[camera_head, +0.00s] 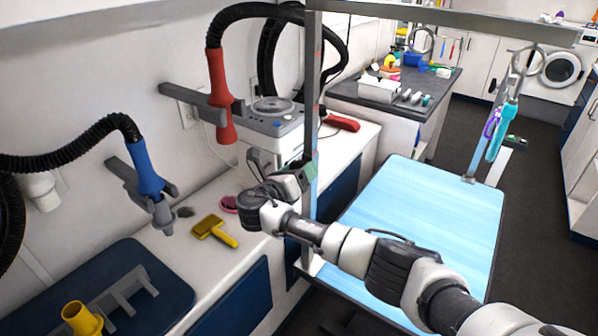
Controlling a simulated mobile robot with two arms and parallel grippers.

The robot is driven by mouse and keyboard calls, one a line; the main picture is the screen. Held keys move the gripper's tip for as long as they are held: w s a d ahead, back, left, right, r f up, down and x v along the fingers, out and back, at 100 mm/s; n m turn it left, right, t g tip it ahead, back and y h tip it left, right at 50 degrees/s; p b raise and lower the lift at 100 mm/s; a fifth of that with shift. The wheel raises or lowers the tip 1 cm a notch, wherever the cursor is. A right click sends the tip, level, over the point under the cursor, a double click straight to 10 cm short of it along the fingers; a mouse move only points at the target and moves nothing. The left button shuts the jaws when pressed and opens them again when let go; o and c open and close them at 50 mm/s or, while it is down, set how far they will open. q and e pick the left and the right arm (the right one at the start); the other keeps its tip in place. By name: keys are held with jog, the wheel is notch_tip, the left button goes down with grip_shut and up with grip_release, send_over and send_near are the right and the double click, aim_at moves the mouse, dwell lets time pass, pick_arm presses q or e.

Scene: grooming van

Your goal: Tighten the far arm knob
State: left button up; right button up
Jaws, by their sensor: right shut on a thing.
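My right arm comes in from the lower right across the grooming table (430,215), which has a light blue top. My right gripper (292,182) is at the upright grey post (314,110) at the table's left edge. The knob itself is mostly hidden by the gripper and wrist. A grey crossbar (450,18) runs from the post's top to the right. A second, thinner post (490,135) stands at the table's far right corner. My left gripper is not in view.
Red (218,90) and blue (145,168) dryer nozzles hang above. Teal clippers (502,130) hang at the far post. The tabletop is clear.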

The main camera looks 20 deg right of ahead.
jog(key=shift+m, duration=1.2)
jog(key=m, duration=0.2)
jog(key=shift+f+m, duration=0.1)
jog(key=shift+m, duration=0.3)
jog(key=m+b, duration=0.2)
jog(key=m, duration=0.2)
jog(key=shift+f, duration=0.1)
jog(key=m+b, duration=0.3)
jog(key=m, duration=0.3)
jog(key=shift+s+f+b, duration=0.1)
jog(key=shift+f+b, duration=0.05)
jog(key=shift+b, duration=0.25)
jog(key=m+b, duration=0.3)
jog(key=shift+m+b, duration=0.9)
jog(key=shift+m, duration=0.3)
jog(key=o, duration=0.9)
jog(key=shift+r, duration=0.25)
